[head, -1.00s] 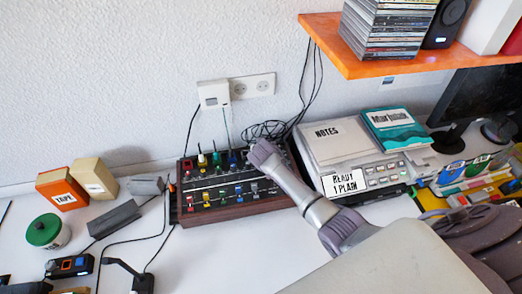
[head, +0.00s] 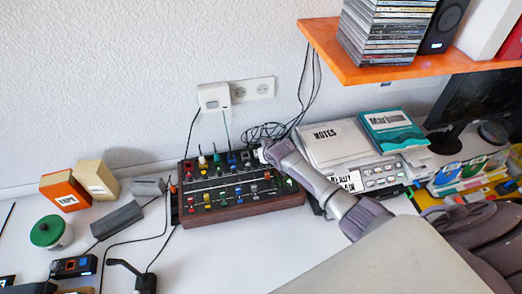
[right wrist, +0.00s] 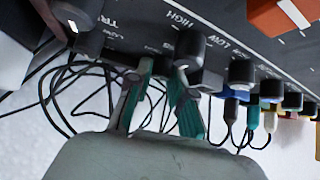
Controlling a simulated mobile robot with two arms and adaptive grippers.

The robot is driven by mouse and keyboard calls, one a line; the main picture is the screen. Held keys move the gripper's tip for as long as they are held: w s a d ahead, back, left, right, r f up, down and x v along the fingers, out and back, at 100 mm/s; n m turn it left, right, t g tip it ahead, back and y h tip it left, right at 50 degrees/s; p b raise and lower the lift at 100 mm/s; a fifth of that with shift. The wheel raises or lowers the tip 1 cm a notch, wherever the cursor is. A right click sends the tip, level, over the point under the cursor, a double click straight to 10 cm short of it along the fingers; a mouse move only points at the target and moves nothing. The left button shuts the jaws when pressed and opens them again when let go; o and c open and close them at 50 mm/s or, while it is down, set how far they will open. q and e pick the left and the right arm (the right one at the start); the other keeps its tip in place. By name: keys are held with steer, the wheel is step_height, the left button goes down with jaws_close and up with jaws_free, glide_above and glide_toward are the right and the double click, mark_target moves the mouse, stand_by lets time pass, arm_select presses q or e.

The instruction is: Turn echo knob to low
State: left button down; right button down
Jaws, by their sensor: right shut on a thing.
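The mixer (head: 225,212) is a dark box with a wooden front edge, coloured faders and a back row of knobs. My right gripper (head: 262,154) is at its back right corner. In the right wrist view the green-padded fingers of the gripper (right wrist: 164,72) close at a black knob (right wrist: 190,48), with HIGH and LOW printed beside it. The right fingertip overlaps the knob; the exact contact is partly hidden. No echo label is readable. My left gripper is not in view.
Loose black cables (head: 265,131) lie behind the mixer. An orange shelf (head: 400,66) hangs above right. A TAPE box (head: 64,193) and green-lidded jar (head: 47,231) stand left.

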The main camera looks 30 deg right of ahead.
steer(key=shift+d+f+n+y+b, duration=0.2)
steer(key=shift+n+y+b, duration=0.1)
steer(key=shift+n, duration=0.1)
steer(key=n+y+b, duration=0.2)
steer(key=n+b, duration=0.1)
steer(key=b, duration=0.2)
steer(key=shift+r+n+g+y+b, duration=0.25)
steer(key=shift+n+y+b, duration=0.35)
steer(key=shift+b, duration=0.3)
steer(key=c, duration=1)
jaws_free()
steer(key=shift+c, duration=0.2)
